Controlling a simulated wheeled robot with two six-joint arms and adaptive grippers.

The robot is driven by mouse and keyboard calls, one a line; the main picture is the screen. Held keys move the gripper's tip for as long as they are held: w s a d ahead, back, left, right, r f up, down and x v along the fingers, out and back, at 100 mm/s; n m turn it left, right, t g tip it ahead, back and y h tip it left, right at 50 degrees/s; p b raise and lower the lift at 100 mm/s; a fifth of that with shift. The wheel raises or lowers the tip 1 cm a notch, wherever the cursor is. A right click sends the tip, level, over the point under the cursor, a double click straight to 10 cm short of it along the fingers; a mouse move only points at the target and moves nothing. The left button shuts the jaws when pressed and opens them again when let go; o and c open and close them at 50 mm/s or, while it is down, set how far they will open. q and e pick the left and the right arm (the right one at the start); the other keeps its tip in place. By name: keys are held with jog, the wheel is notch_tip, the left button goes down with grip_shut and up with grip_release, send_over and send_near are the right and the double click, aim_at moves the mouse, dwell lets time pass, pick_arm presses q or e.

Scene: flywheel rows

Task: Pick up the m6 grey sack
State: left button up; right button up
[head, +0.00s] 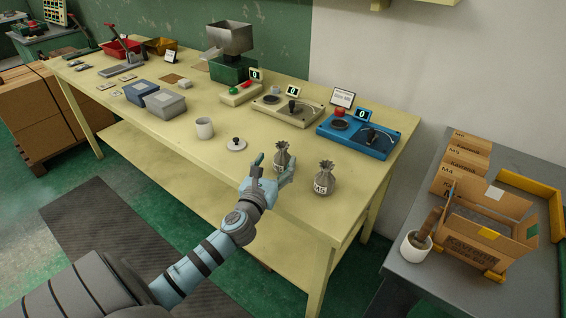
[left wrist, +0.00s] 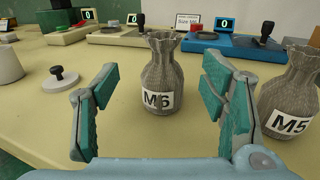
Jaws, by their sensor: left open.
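The M6 grey sack (left wrist: 162,80) stands upright on the yellow table, its white M6 label facing the left wrist camera. In the head view the sack (head: 281,156) is partly hidden behind my left gripper (head: 272,172). My left gripper (left wrist: 160,105) is open, with one finger to each side of the sack in the left wrist view and no clear contact. A second grey sack labelled M5 (left wrist: 289,95) stands just to the right, outside the right finger; it also shows in the head view (head: 324,179). My right gripper is not in view.
A small disc with a black knob (head: 236,144) and a white cup (head: 204,128) stand left of the sacks. Behind are a blue scale (head: 358,137) and a cream scale (head: 283,112). A grey table with cartons (head: 485,235) stands at right.

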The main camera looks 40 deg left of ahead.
aim_at(281, 155)
pick_arm(q)
jog(key=b+x, duration=0.1)
jog(key=x, duration=0.4)
jog(key=shift+w+d+f, duration=0.1)
jog(key=shift+w+f, duration=0.05)
jog(key=shift+w, duration=0.15)
jog(key=shift+s, duration=0.1)
grip_shut()
